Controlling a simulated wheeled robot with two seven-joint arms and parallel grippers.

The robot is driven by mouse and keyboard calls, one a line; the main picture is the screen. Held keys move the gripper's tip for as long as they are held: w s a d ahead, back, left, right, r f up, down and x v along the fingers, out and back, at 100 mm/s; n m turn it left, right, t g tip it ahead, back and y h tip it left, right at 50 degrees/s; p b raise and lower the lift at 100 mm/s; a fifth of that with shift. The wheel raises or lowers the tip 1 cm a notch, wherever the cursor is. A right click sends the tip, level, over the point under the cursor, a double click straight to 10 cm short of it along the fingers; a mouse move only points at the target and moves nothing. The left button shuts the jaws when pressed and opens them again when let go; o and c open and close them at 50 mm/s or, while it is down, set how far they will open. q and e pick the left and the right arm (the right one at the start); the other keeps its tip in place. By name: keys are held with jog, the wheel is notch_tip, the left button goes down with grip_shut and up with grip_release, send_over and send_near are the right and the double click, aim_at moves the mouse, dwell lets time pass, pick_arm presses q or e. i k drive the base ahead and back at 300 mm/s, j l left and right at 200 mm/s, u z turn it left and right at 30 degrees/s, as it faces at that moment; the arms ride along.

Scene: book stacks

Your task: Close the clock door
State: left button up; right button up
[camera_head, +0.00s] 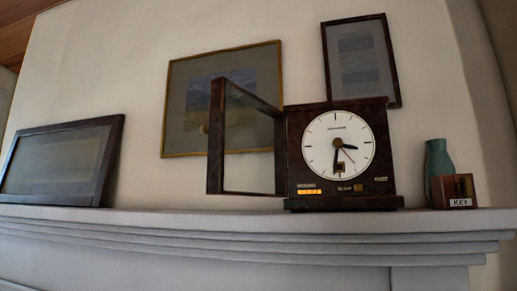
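A dark brown clock (296,165) with a round white dial (338,146) stands upright on a pale mantel shelf, right of the middle. Its door (216,137), a dark frame with a see-through pane, is swung wide open. The door joins the clock's left side and reaches out to the left and towards me. A small orange-lit label and other small parts show below the dial. Neither of my grippers is in the head view.
The mantel shelf (140,220) has a stepped moulded edge. A green vase (437,163) and a small wooden box labelled KEY (459,190) stand right of the clock. A framed picture (62,163) leans at left. Two pictures hang behind.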

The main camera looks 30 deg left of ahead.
aim_at(221, 86)
jog(key=k+j+z, duration=0.1)
jog(key=k+j, duration=0.2)
jog(key=j, duration=0.25)
jog(key=k+j+z, duration=0.15)
jog(key=k+j, duration=0.2)
jog(key=j, duration=0.15)
jog(key=i+j, duration=0.15)
jog(key=j, duration=0.2)
jog(key=i+j+z, duration=0.15)
jog(key=j, duration=0.2)
jog(key=i+j, duration=0.1)
jog(key=j, duration=0.85)
